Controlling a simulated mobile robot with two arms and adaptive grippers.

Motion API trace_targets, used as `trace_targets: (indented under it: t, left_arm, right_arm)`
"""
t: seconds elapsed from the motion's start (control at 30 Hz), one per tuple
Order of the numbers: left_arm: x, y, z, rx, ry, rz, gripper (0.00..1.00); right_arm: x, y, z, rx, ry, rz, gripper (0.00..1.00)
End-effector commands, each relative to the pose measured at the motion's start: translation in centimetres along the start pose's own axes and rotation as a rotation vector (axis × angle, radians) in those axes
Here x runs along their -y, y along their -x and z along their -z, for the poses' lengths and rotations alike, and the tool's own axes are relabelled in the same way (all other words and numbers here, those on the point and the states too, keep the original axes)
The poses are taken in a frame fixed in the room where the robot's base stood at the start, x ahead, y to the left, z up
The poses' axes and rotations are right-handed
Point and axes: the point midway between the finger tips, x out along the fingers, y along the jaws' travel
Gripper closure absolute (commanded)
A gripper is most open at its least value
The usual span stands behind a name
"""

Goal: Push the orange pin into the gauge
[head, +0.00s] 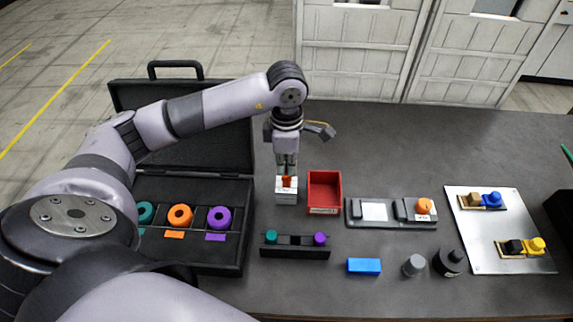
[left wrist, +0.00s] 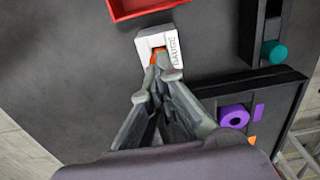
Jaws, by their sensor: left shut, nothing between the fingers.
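The gauge (head: 286,197) is a small white block on the table, left of the red tray. It also shows in the left wrist view (left wrist: 168,44), with the lettering "GAUGE" on its top. The orange pin (head: 287,181) stands in the top of the gauge; only a small part shows above it. My left gripper (head: 286,170) points down over the pin, shut and empty, its fingertips at or just above the pin's top. In the left wrist view, the fingertips (left wrist: 157,84) partly cover the pin. I cannot tell whether they touch it. My right gripper is not in view.
A red tray (head: 311,208) stands just right of the gauge. A black case (head: 238,256) with coloured rings is at the left. A black rack (head: 294,252) with teal and purple pieces lies in front. A grey fixture (head: 383,221) and a blue block (head: 363,266) are to the right.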

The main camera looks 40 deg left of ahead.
Motion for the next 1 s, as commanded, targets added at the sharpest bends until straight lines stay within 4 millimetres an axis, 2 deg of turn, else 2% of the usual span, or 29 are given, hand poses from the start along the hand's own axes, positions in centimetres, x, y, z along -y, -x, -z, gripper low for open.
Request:
trace_targets:
  t: [0.37,1.0]
  left_arm:
    - [0.0,0.1,0.0,-0.001,0.000,0.001,1.00]
    - [0.0,5.7,0.0,0.000,-0.001,0.000,1.00]
  right_arm:
    - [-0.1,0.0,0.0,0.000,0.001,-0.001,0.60]
    - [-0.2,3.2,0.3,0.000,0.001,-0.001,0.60]
